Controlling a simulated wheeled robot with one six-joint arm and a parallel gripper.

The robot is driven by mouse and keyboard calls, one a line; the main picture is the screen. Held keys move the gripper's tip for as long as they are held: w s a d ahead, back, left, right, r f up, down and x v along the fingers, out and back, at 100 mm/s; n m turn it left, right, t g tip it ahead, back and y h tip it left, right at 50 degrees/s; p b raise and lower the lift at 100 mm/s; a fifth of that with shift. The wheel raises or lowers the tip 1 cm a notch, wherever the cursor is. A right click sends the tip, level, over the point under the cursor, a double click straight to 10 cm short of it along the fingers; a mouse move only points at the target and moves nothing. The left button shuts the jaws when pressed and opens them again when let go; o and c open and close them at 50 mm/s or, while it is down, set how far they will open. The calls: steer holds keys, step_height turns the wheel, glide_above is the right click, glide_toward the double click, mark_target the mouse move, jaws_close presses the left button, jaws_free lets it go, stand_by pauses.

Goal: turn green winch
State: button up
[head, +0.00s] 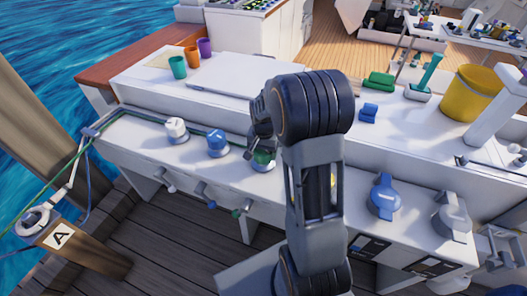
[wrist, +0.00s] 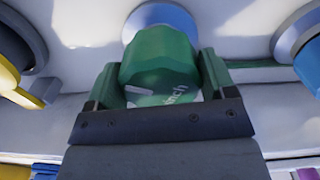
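The green winch (wrist: 160,62) sits between the two fingers of my gripper (wrist: 160,78) in the wrist view, with part of a white label reading "inch" showing. One finger stands close along each side of it; whether both press on it I cannot tell. In the head view the green winch (head: 262,159) is partly hidden behind my arm, and my gripper (head: 262,140) reaches down at it from above. A blue and grey round base shows behind the winch in the wrist view.
A white winch (head: 176,130) and a blue winch (head: 216,143) stand left on the same white ledge. A larger blue winch (head: 384,196) and a grey one (head: 452,214) stand right. Small levers (head: 205,195) stick out below the ledge. Cups (head: 192,56) and a yellow bucket (head: 470,93) stand behind.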

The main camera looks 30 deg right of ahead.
mark_target(264, 154)
steer(key=o, duration=0.4)
step_height(264, 154, up, 14)
steer(key=p, duration=0.2)
stand_by(0.4)
steer(key=shift+f, duration=0.15)
stand_by(0.3)
steer(key=s+a+r+n+t+p, duration=0.1)
steer(key=s+a+r+n+p, duration=0.3)
steer(key=s+r+p, duration=0.3)
steer(key=s+a+r+n+t+p, duration=0.2)
steer(key=s+a+r+n+p, duration=0.2)
steer(key=s+r, duration=0.4)
steer(key=s+a+p, duration=0.1)
steer(key=p, duration=0.1)
steer(key=shift+r+n+t+p, duration=0.25)
steer(key=shift+n+t+p, duration=0.05)
steer(key=shift+p, duration=0.05)
